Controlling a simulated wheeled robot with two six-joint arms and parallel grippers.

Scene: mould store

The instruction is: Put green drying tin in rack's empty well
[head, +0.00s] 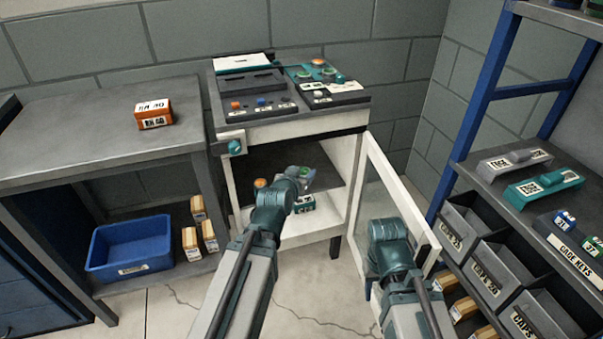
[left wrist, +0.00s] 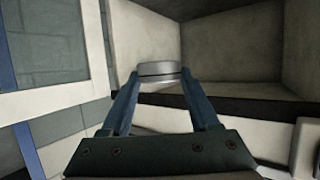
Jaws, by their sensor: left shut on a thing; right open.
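My left arm reaches into the open white cabinet (head: 352,150). My left gripper (left wrist: 158,85) is shut on a round, low silver-grey tin (left wrist: 158,70), seen from its side between the fingertips in the left wrist view. In the head view a green top (head: 304,172) shows just beyond my left wrist, seemingly on this tin. Below it, a teal-fronted piece with a white label (head: 305,203), perhaps part of the rack, is mostly hidden by my arm. An orange round top (head: 260,183) shows left of my wrist. The rack's wells cannot be made out. My right gripper is hidden behind its own arm.
The cabinet's glazed door (head: 397,200) stands open on the right, close to my right arm. Trays with coloured knobs (head: 255,95) sit on the cabinet top. A bench with an orange box (head: 154,115) and a blue bin (head: 130,245) stands left; shelves with grey bins (head: 500,275) stand right.

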